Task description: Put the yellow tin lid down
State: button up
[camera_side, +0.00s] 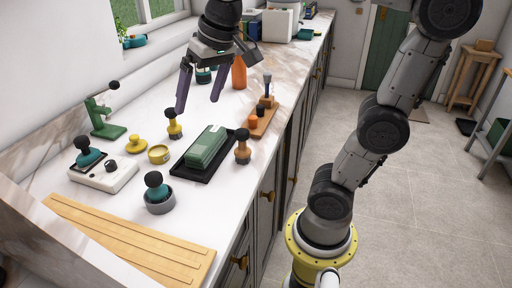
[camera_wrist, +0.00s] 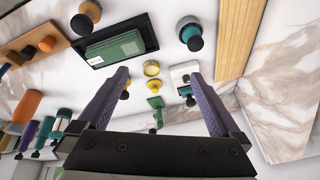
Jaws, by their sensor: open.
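The yellow tin lid (camera_side: 136,146), a small disc with a raised knob, rests on the white counter (camera_side: 148,205). It also shows in the wrist view (camera_wrist: 154,87), between my fingers in the picture. A round, yellow-rimmed tin (camera_side: 159,154) stands beside the lid, apart from it; the wrist view shows it too (camera_wrist: 152,69). My gripper (camera_side: 198,104) is open and empty, with its two purple fingers spread above the counter. It is above and to the right of the lid in the side view, not touching it.
A yellow stamp with a black knob (camera_side: 173,126) stands below my fingers. A dark tray with green slabs (camera_side: 207,148), a white device (camera_side: 104,174), a green stand (camera_side: 104,120) and a teal-and-grey stamp (camera_side: 158,197) surround the tin. A wooden board (camera_side: 130,240) lies at the front.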

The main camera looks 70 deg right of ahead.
jog(key=s+a+f+n+t, duration=0.1)
jog(key=s+f+n, duration=0.3)
jog(key=s+f, duration=0.5)
jog(key=s, duration=0.3)
jog(key=shift+f, duration=0.25)
